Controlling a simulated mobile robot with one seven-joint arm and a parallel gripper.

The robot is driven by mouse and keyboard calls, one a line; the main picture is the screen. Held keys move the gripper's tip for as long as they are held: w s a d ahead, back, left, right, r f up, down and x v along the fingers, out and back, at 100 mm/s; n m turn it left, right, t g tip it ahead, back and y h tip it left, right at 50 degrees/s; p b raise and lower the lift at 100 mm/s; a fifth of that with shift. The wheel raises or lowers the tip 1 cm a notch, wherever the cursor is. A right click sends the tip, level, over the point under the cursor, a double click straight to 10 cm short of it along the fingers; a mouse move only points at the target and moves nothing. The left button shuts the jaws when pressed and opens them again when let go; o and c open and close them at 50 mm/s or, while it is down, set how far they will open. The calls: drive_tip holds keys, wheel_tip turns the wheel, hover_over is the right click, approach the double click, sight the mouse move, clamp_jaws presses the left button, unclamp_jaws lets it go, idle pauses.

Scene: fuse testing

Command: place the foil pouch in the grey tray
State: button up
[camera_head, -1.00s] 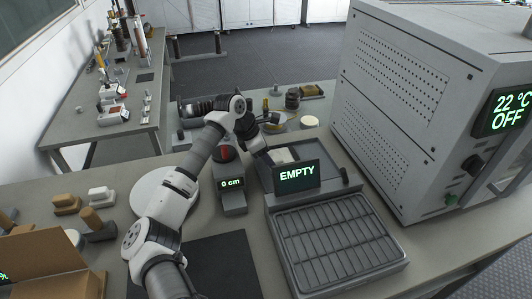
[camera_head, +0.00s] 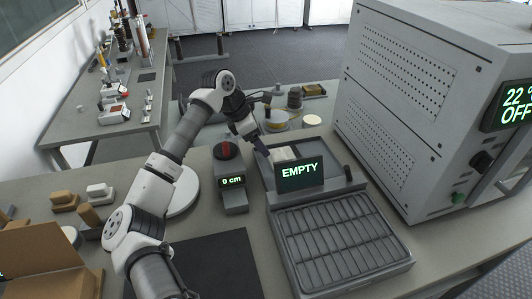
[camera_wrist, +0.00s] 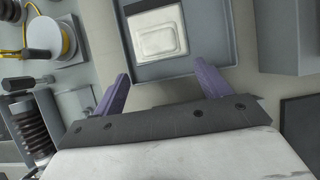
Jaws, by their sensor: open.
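A pale, flat rectangular packet (camera_wrist: 160,36), which looks like the foil pouch, lies inside a shallow grey tray (camera_wrist: 203,66) in the wrist view. In the head view the pale packet (camera_head: 281,154) shows partly behind the EMPTY display, in the grey tray (camera_head: 262,168) at the rear of the unit. My gripper (camera_wrist: 160,74) is open and empty, its two purple fingers apart at the tray's near edge, with the packet beyond them. In the head view my gripper (camera_head: 260,144) is at the tray's left rear side. Contact with the tray cannot be told.
The EMPTY display (camera_head: 299,174) stands between the rear tray and a wide slotted tray (camera_head: 340,243). A device reading 0 cm (camera_head: 232,184) is to the left. A large grey oven (camera_head: 405,105) rises at the right. Spools (camera_head: 275,119) stand behind.

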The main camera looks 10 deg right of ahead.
drive_tip(key=b+v, duration=0.1)
drive_tip(key=v, duration=0.5)
drive_tip(key=shift+r, duration=0.1)
